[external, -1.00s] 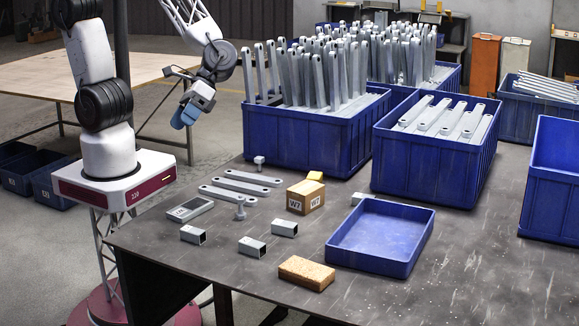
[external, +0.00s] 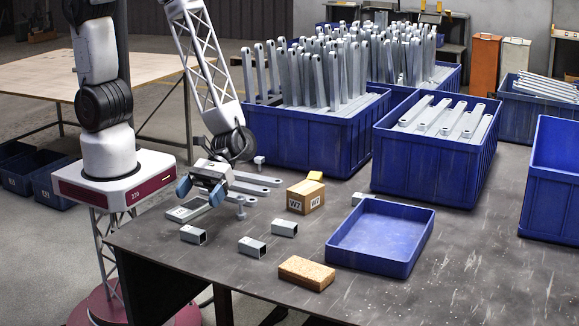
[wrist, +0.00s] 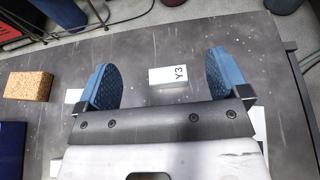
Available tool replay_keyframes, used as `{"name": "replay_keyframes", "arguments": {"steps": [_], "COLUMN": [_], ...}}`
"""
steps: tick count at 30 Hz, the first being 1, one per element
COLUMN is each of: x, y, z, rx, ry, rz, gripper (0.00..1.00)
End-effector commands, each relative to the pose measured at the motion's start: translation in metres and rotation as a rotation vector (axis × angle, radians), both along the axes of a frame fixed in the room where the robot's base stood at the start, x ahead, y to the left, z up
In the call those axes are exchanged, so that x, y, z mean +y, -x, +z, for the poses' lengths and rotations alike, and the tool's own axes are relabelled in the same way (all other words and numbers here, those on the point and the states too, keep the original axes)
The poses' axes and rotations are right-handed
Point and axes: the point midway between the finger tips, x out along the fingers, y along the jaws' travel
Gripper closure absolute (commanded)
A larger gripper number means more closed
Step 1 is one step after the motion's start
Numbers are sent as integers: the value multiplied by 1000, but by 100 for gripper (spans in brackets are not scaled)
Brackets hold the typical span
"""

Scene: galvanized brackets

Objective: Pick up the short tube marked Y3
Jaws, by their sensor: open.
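My gripper (external: 200,193) is open and empty, raised above the table near that tube. Its two blue pads also show in the wrist view (wrist: 162,73).
Two similar tubes (external: 252,247) (external: 285,228) lie to the right. A sponge-like tan block (external: 307,273), a W7 box (external: 305,197), an empty blue tray (external: 381,236), a bolt-like part (external: 240,209) and a grey flat piece (external: 189,209) are near. Large blue bins (external: 315,135) stand behind.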

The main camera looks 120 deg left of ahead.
Motion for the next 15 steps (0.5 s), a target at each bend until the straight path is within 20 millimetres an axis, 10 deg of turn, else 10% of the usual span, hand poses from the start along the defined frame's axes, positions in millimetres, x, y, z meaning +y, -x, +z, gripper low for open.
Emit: {"name": "replay_keyframes", "arguments": {"steps": [15], "x": [0], "y": [0], "z": [-34], "rx": [0], "ry": [-1], "rz": [-1], "gripper": [6]}}
